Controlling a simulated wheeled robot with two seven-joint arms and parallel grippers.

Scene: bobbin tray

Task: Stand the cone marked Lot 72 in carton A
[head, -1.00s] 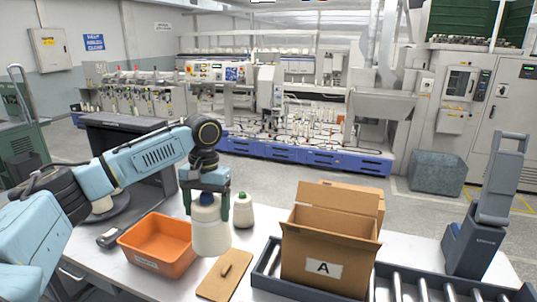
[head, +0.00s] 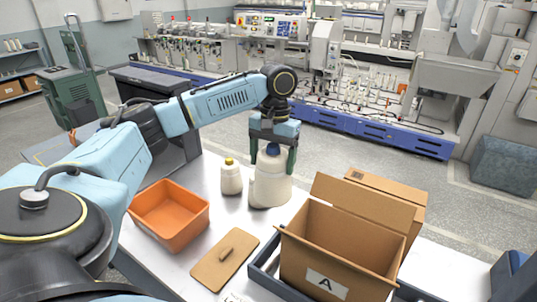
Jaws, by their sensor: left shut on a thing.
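My left gripper (head: 271,163) is shut on a white cone (head: 271,188) with a blue top, held upright over the table, left of carton A. Any lot marking on the cone cannot be read. Carton A (head: 327,282) is an open brown cardboard box with a white "A" label on its front and its back flap raised. The part of its inside that shows looks empty. A second white cone (head: 231,180) with a yellow top stands on the table just left of the held one. My right gripper is not in view.
An orange bin (head: 182,235) sits at the left of the white table. A brown board (head: 215,272) with a small grip lies in front. Carton A stands in a dark tray-like frame (head: 263,280). Another cardboard box (head: 393,188) is behind carton A.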

